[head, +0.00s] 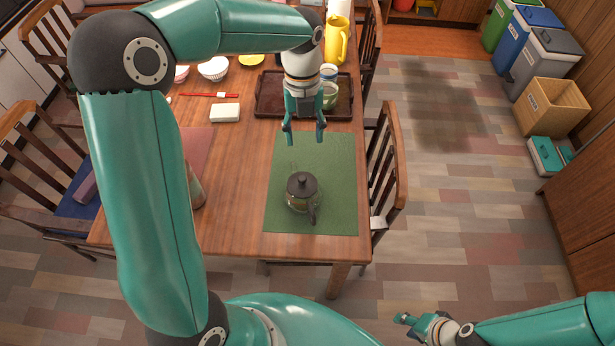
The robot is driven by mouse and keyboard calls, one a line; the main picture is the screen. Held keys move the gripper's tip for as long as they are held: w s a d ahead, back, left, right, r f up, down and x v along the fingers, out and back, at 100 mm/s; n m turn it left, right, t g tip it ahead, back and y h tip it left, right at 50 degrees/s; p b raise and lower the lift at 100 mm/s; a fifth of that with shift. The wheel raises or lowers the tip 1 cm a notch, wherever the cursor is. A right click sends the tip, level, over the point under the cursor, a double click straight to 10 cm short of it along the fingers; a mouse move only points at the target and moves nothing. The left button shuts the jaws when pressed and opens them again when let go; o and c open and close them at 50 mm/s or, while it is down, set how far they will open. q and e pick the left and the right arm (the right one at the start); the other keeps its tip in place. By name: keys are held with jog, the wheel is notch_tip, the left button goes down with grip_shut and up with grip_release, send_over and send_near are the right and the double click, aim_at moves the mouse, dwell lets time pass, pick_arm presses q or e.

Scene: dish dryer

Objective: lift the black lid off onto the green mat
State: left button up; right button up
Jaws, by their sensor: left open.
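The black lid (302,184) with a small knob sits on top of a glass teapot (297,203) with a dark handle. The teapot stands upright on the green mat (281,221), near the front right of the wooden table. My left gripper (305,137) is open and empty above the back part of the mat, behind the lid and apart from it, fingers pointing down. My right gripper (404,319) is low at the bottom of the view, off the table to the right; its fingers are too small to tell open from shut.
A dark brown tray (268,99) with cups (329,96) lies behind the mat. A yellow jug (337,42) stands farther back. A white block (225,113) and a red brush (209,95) lie to the left. A chair (389,165) stands close to the right edge. The mat around the teapot is clear.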

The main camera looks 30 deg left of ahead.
pick_arm(q)
send_over(303, 178)
jog(key=f, duration=0.6)
jog(key=a+f, duration=0.1)
jog(key=f, duration=0.3)
jog(key=shift+w, duration=0.1)
jog(key=shift+d+f+p, duration=0.2)
jog(key=shift+f+p, duration=0.2)
jog(key=shift+f, duration=0.95)
jog(key=shift+d+f+p, duration=0.15)
jog(key=shift+f+p, duration=0.25)
jog(key=shift+f, duration=0.9)
jog(key=shift+d, duration=0.1)
grip_shut()
